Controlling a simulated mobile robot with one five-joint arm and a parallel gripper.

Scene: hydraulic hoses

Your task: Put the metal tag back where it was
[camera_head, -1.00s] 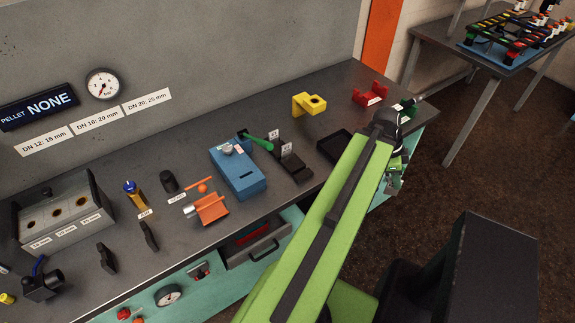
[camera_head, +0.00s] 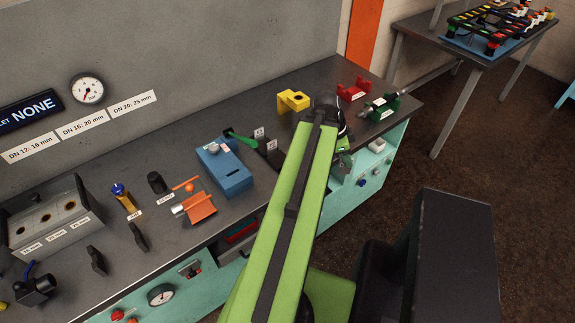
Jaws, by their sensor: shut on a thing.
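My gripper (camera_head: 343,156) is at the far end of my green arm, over the front edge of the bench towards its right end. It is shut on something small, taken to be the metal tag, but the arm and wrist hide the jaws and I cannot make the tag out. A blue box (camera_head: 224,172) with a small silvery piece and a white label on top stands left of the arm. Black stands with white labels (camera_head: 270,150) are beside it, partly behind the arm.
A yellow block (camera_head: 293,100), a red holder (camera_head: 353,90) and a green holder with a metal rod (camera_head: 380,107) stand near the bench's right end. An orange holder (camera_head: 198,207) is left of the blue box. A grey rack (camera_head: 50,222) stands at left. The back strip of bench is clear.

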